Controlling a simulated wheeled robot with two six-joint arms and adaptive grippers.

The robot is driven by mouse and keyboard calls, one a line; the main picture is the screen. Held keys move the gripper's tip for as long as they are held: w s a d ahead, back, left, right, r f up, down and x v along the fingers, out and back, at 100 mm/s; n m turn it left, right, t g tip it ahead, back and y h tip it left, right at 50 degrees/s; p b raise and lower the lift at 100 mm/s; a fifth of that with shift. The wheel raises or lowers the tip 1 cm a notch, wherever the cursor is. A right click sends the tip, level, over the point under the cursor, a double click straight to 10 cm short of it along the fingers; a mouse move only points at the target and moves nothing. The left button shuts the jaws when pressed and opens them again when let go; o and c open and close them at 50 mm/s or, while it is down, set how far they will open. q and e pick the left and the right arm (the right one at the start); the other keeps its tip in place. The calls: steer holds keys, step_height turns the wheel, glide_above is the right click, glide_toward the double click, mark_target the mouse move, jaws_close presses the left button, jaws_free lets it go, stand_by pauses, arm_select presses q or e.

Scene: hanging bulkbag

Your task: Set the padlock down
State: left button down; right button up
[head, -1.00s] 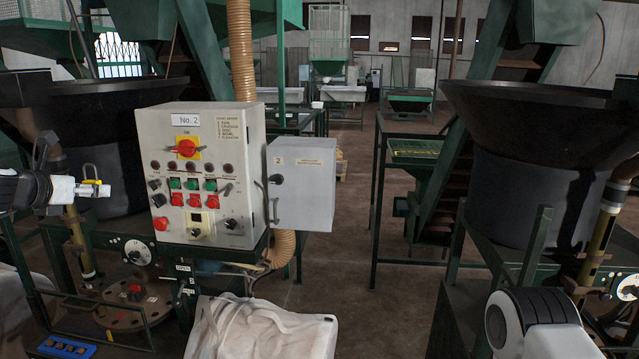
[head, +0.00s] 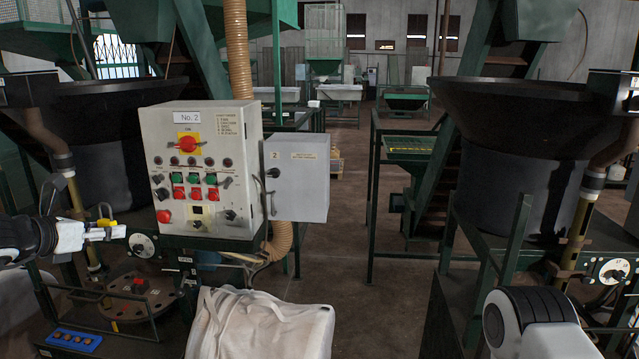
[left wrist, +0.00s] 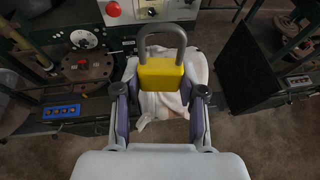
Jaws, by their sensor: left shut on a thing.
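The padlock (left wrist: 161,74) has a yellow body and a grey shackle, which points up in the left wrist view. My left gripper (left wrist: 160,100) is shut on its body, one finger on each side. In the head view my left gripper (head: 112,233) is at the left, in the air in front of the black hopper and left of the control panel. The padlock (head: 106,222) shows small and yellow there at the fingertips. My right gripper is not in view; only part of my right arm shows at the bottom right.
The control panel (head: 207,170) stands right of my left gripper, with its grey door (head: 298,178) open. Below are a white bulk bag (head: 262,325), a round brown plate (head: 128,297) and a blue button strip (head: 69,340). Green frames stand on both sides; the middle floor is clear.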

arm_select(q)
steer(key=s+d+f+m+g+h, duration=0.35)
steer(key=s+d+f, duration=0.7)
steer(key=f, duration=0.35)
steer(key=s+d+f+m+g+h, duration=0.2)
steer(key=s+d+f+m+h, duration=0.2)
steer(key=s+d+f, duration=0.7)
step_height(320, 180, down, 18)
steer(key=w+d+b, duration=0.1)
steer(key=b, duration=1.4)
steer(key=shift+w+d, duration=0.3)
steer(key=shift+f+t, duration=0.1)
steer(key=shift+t, duration=0.15)
